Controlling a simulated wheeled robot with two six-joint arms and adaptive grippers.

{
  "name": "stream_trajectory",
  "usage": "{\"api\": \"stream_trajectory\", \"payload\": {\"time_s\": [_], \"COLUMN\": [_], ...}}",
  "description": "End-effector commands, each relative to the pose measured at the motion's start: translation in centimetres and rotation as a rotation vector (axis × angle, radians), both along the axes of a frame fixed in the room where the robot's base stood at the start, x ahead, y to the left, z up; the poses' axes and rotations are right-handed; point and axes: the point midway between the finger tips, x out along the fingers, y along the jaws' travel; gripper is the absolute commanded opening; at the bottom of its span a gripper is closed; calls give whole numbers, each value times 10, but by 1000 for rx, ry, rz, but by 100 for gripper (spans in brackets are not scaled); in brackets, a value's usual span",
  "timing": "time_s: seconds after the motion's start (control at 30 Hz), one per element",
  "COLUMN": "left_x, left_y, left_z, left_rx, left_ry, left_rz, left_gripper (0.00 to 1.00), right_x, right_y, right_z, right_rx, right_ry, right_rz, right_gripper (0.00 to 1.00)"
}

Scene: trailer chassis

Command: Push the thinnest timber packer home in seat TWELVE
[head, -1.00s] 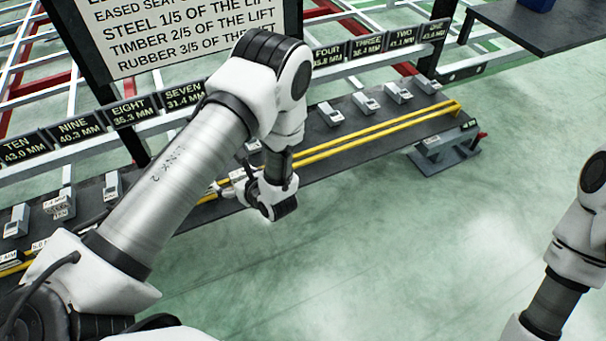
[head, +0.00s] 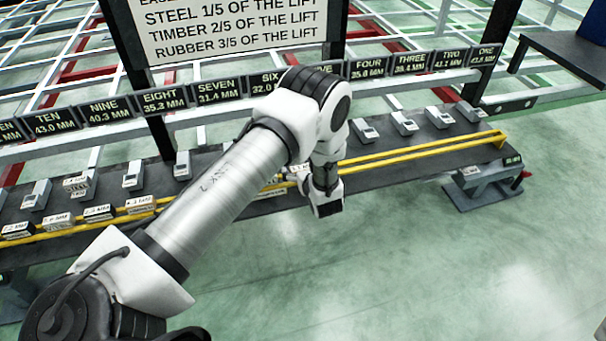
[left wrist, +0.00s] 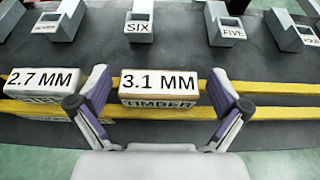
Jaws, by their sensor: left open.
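In the left wrist view a pale block marked 3.1 MM TIMBER (left wrist: 158,84) stands at the yellow rails, between the spread fingers of my left gripper (left wrist: 158,110). The gripper is open; I cannot tell whether either finger touches the block. A block marked 2.7 MM (left wrist: 42,82) stands just left of it, its material word partly hidden. In the head view my left gripper (head: 297,174) is over the rails, partly hidden by its wrist. Seat TWELVE is not in view.
The dark bench (head: 225,190) carries grey seats, including SIX (left wrist: 141,26) and FIVE (left wrist: 228,26), behind the yellow rails (head: 420,150). A sign board (head: 235,30) stands behind. A grey stand (head: 485,180) is at the right end. The floor in front is clear.

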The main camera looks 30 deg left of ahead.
Motion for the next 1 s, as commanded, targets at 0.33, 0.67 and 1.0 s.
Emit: {"api": "stream_trajectory", "payload": {"time_s": [0.33, 0.67, 1.0], "left_x": [-1, 0, -2], "left_y": [0, 0, 1], "left_z": [0, 16, 92], "left_rx": [-1, -1, -1], "left_ry": [1, 0, -1], "left_rz": [1, 1, 7], "left_gripper": [44, 44, 44], "right_x": [0, 0, 0], "right_y": [0, 0, 0], "right_z": [0, 4, 16], "right_rx": [0, 0, 0], "right_ry": [0, 0, 0], "right_rz": [0, 0, 0], "right_gripper": [59, 59, 59]}}
